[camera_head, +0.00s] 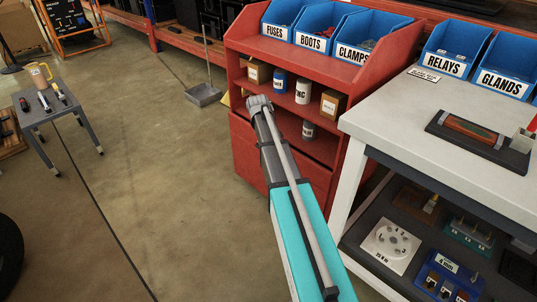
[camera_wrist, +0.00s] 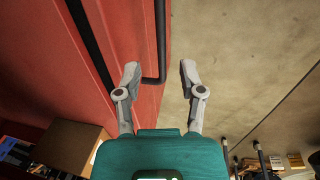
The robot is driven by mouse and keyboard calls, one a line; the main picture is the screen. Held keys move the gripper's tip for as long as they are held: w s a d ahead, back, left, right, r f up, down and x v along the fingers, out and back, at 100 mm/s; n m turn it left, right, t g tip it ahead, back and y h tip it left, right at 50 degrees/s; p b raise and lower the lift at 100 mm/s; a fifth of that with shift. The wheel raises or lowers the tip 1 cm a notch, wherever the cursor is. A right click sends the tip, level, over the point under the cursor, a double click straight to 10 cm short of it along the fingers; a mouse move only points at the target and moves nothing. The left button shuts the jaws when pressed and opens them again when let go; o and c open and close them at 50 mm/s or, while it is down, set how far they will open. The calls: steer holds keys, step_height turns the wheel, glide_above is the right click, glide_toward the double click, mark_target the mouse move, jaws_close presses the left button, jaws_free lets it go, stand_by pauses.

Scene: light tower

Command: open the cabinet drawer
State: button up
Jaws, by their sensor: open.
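The red cabinet (camera_head: 349,84) stands in the middle of the head view, with open shelves above and a plain red drawer front (camera_head: 247,150) low down, partly hidden by my arm. In the wrist view the red front (camera_wrist: 50,60) fills the left side. A black bar handle (camera_wrist: 161,40) runs down from the top edge and bends in toward the red front. My gripper (camera_wrist: 160,71) is open and empty, with the handle's lower end between and just beyond its fingertips. I cannot tell whether a finger touches it. The gripper is hidden in the head view.
A second dark bar or gap (camera_wrist: 90,40) runs along the red front. The white-topped workbench (camera_head: 400,105) stands close to the right of my arm. A small grey table (camera_head: 55,103) and a dustpan (camera_head: 204,95) stand left. The concrete floor (camera_head: 150,170) between is clear.

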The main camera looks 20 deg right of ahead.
steer(key=shift+w+d+f+b, duration=0.1)
steer(key=shift+d+f+b, duration=0.15)
steer(key=shift+f+b, duration=1)
steer(key=shift+w+d+f+b, duration=0.1)
steer(key=shift+d+f+b, duration=0.1)
steer(key=shift+f+b, duration=1)
steer(key=shift+f, duration=0.15)
jaws_close()
steer(key=shift+d, duration=0.15)
steer(key=shift+s, duration=0.1)
